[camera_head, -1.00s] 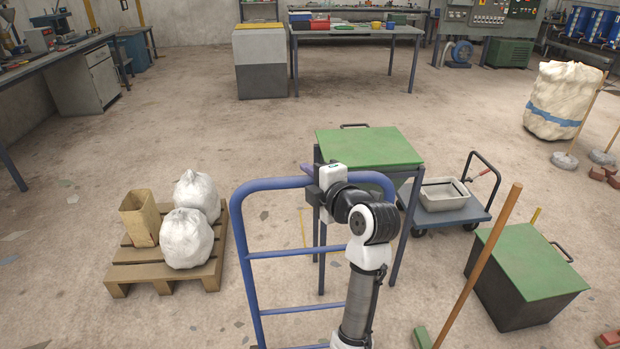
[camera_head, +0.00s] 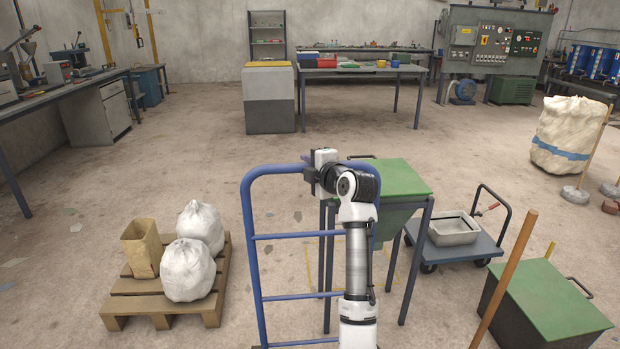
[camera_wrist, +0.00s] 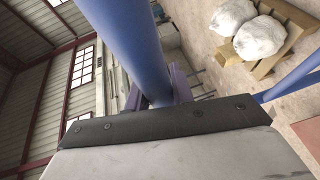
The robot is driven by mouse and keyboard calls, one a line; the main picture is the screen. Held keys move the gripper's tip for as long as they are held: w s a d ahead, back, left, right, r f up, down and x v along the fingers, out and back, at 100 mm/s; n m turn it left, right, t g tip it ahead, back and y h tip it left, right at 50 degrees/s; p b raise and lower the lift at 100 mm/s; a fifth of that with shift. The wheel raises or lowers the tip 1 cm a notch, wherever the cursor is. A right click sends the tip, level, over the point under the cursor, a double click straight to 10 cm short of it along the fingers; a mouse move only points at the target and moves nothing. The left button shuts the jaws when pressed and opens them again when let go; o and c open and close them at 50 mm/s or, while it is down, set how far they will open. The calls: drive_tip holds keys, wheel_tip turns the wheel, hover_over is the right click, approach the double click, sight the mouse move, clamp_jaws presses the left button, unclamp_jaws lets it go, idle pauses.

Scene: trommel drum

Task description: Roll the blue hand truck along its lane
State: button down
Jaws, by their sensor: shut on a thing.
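The blue hand truck (camera_head: 253,240) stands upright in front of me, its tubular frame and rungs showing in the head view. The truck's lower end and wheels are out of view. Yellow lines (camera_head: 308,268) on the floor show behind the frame.
A green-topped hopper stand (camera_head: 405,176) is close behind and right. A cart (camera_head: 462,249) and a green-lidded box (camera_head: 555,300) stand at right. Floor beyond is open.

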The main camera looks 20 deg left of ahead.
drive_tip(key=shift+w, duration=0.3)
drive_tip(key=shift+r, duration=0.2)
drive_tip(key=shift+w, duration=0.1)
drive_tip(key=c, duration=1.5)
unclamp_jaws()
drive_tip(key=shift+a, duration=0.1)
drive_tip(key=o, duration=0.3)
drive_tip(key=shift+w+a+f, duration=0.1)
drive_tip(key=shift+f, duration=0.05)
drive_tip(key=b+v, duration=0.3)
drive_tip(key=v, duration=1.1)
drive_tip(key=shift+a, duration=0.1)
